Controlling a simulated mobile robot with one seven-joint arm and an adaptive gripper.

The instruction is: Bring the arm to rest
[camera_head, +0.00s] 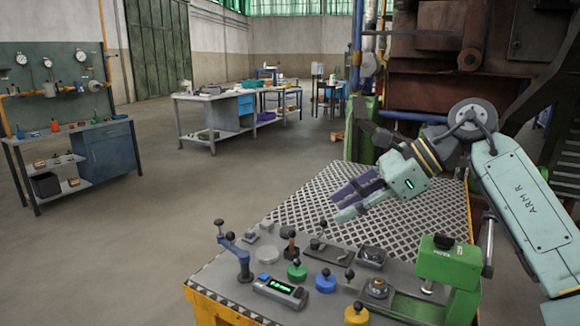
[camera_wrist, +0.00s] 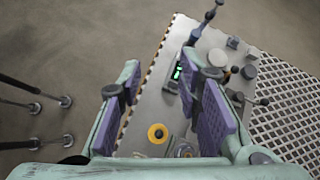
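My gripper (camera_head: 345,202) hangs over the bench in the head view, at the end of my light green arm, with its purple-padded fingers pointing left and down. In the wrist view, my gripper (camera_wrist: 168,105) shows its two fingers spread apart with nothing between them. The fingers are above the control bench (camera_head: 225,285) and look clear of its levers and knobs. The arm is bent, with its forearm reaching in from the right.
The bench carries a green press-like device (camera_head: 447,262), a grey box with a lit display (camera_head: 280,291), a blue lever (camera_head: 236,255) and several knobs. A perforated plate (camera_head: 320,205) lies behind them. A tool bench (camera_head: 105,150) stands left. The floor between is clear.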

